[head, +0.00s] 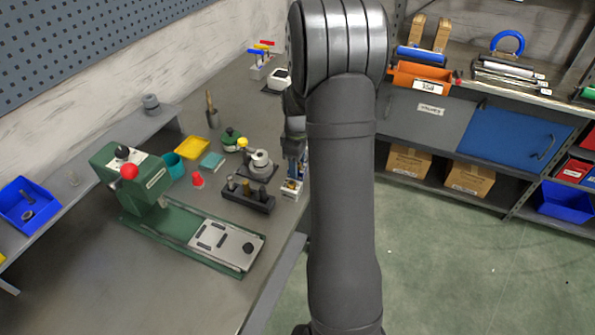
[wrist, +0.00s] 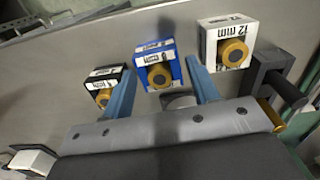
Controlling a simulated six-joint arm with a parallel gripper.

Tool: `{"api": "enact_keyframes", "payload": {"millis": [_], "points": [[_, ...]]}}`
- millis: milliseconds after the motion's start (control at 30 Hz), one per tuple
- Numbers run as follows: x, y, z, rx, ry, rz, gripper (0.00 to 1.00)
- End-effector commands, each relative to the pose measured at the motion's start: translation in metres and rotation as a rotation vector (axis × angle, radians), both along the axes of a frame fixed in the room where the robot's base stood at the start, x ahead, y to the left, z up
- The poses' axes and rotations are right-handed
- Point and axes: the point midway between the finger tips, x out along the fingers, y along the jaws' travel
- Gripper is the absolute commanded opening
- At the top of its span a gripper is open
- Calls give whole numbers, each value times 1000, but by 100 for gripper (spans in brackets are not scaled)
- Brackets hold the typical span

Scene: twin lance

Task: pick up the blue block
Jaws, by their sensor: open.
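The blue block (wrist: 168,49), with a printed white label and a gold round part on its face, stands in the upper middle of the wrist view. My gripper (wrist: 158,68) is open, its two blue fingers apart and pointing toward the block. In that view the block shows between and just beyond the fingertips; I cannot tell whether they touch it. In the head view my gripper (head: 296,168) is low over the bench's right edge, partly hidden by my arm. The blue block cannot be made out clearly there.
A black-and-white block (wrist: 104,85) stands left of the blue block, and a white "12 mm" block (wrist: 229,40) right. A dark peg holder (head: 248,197) is close beside my gripper. A green press (head: 150,190) stands farther left.

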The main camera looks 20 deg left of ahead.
Motion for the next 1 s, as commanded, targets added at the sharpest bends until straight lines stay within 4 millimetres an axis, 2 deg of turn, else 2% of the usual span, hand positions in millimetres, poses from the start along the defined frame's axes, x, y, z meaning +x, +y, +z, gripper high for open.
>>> {"api": "enact_keyframes", "payload": {"millis": [133,400,600,867,1000], "points": [[0,0,-17,0,0,-1,55],[1,0,-19,1,-1,-1,55],[1,0,-19,0,-1,-1,15],[1,0,-18,1,-2,-1,14],[1,0,-10,2,-3,-1,14]]}}
